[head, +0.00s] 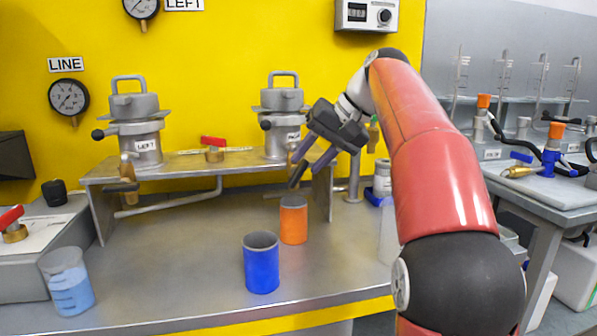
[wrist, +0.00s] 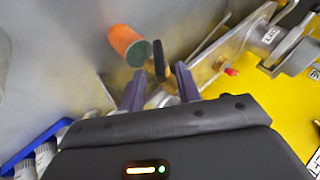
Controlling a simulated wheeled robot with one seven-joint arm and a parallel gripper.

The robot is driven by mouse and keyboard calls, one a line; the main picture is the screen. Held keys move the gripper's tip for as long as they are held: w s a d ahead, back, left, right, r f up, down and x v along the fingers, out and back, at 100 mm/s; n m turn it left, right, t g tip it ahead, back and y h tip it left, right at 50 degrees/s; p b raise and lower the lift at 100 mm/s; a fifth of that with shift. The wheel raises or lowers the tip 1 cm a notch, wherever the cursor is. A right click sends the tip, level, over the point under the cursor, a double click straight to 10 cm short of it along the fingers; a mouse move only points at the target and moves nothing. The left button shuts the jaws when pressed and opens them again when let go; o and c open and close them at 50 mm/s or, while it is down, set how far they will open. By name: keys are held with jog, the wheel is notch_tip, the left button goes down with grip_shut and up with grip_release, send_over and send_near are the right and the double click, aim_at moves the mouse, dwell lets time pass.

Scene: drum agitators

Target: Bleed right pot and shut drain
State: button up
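The right pot (head: 283,135) is a grey metal vessel on the shelf's right end. Its brass drain valve (wrist: 174,76) has a black handle (wrist: 159,60), which also shows below the shelf in the head view (head: 298,174). An orange cup (head: 293,220) stands upright on the bench below the drain; it shows in the wrist view (wrist: 122,40) too. My gripper (head: 308,164) is open, its purple fingers pointing down toward the drain. In the wrist view the handle and valve lie between and just beyond the fingertips (wrist: 158,78). Contact cannot be told.
The left pot (head: 138,140) stands on the shelf's left end with its own brass drain (head: 127,178). A red-handled valve (head: 213,143) sits between the pots. A blue cup (head: 261,264) and a beaker of blue liquid (head: 68,282) stand in front. The bench's middle is clear.

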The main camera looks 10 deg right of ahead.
aim_at(298, 171)
jog(key=shift+x, duration=2.25)
jog(key=shift+c, duration=0.4)
grip_shut()
